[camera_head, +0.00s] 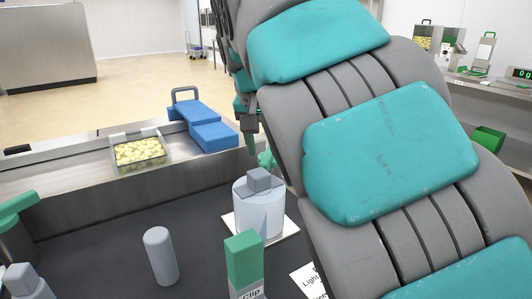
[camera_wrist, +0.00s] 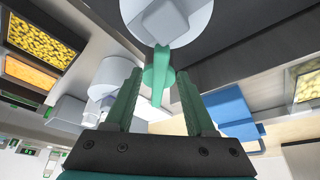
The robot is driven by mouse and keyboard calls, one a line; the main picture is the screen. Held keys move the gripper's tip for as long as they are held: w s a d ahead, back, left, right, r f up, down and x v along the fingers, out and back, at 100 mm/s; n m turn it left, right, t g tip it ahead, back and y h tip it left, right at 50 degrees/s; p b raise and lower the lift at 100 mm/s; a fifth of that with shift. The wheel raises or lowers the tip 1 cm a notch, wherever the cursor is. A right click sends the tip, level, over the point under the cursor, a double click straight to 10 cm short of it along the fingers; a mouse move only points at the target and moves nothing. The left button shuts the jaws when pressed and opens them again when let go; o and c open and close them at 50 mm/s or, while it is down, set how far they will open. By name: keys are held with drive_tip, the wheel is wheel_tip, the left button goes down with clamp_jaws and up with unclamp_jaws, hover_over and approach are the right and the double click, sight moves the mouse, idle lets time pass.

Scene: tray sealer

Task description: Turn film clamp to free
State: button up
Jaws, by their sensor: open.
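A white film roll (camera_head: 258,210) stands upright on a white square plate, with a grey block (camera_head: 259,180) on top. A green lever (camera_head: 266,159), which looks like the film clamp, shows behind the roll, partly hidden by my arm. In the wrist view the green lever (camera_wrist: 158,80) joins a pale round body (camera_wrist: 165,20). My gripper (camera_wrist: 159,74) is open, with one green finger on each side of the lever and a visible gap to each. In the head view my gripper (camera_head: 251,138) is small and partly hidden behind my arm.
A blue block-shaped part (camera_head: 212,136) and a clear tray of yellow pieces (camera_head: 140,151) lie on the steel rail behind. A grey post (camera_head: 160,255) and a green-topped clip block (camera_head: 244,262) stand in front on the dark surface. My arm covers the right middle.

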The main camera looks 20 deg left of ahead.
sight(270, 155)
drive_tip(key=shift+x, duration=1.15)
clamp_jaws()
idle(0.7)
